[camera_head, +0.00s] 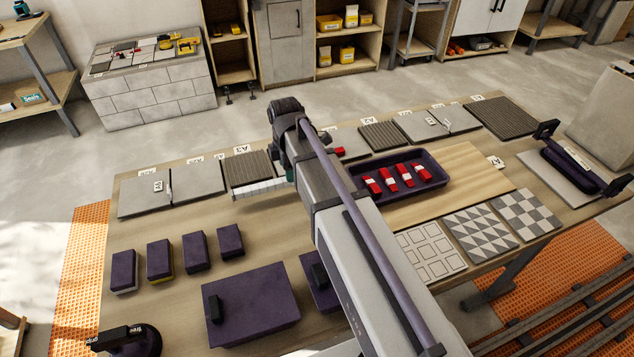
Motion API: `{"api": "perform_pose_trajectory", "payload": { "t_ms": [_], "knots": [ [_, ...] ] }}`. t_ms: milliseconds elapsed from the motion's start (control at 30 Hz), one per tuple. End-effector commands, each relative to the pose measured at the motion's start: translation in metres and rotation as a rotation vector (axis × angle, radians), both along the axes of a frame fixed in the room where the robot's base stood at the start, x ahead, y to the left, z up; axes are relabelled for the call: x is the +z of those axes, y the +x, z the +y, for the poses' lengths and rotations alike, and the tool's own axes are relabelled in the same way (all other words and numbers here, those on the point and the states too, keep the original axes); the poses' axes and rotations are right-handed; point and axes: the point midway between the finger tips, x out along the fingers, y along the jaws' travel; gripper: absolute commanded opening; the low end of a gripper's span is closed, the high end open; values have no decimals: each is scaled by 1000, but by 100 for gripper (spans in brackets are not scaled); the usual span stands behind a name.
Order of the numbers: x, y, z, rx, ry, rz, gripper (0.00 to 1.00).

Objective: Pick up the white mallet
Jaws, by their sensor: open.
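I cannot make out a white mallet with certainty. A thin white, notched or striped piece (262,188) lies on the workbench (262,228) beside my arm. A small red piece (339,152) shows just right of my arm, and I cannot tell what it belongs to. My arm reaches from the bottom right to a dark joint above the bench's back row. It hides the middle of the bench. My gripper's fingers are not visible.
Grey tiles (197,180) line the back edge by number cards. A purple tray (440,183) holds several red-and-white pieces. Patterned tiles (482,233) lie at the right. Purple blocks (198,251), a purple slab (251,305) and a suction tool (127,340) occupy the front left.

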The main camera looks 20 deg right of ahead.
Motion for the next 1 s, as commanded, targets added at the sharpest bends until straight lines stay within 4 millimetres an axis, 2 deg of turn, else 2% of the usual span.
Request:
{"api": "perform_pose_trajectory", "payload": {
  "t_ms": [33, 167, 233, 400, 500, 733, 1000],
  "knots": [
    [-15, 0, 0, 0, 0, 0, 55],
    [-13, 0, 0, -1, 0, 0, 55],
    [-19, 0, 0, -1, 0, 0, 55],
    [-54, 0, 0, -1, 0, 0, 55],
    [-67, 0, 0, -1, 0, 0, 55],
    [-63, 0, 0, -1, 0, 0, 55],
    [-63, 0, 0, -1, 0, 0, 29]
  ]
}}
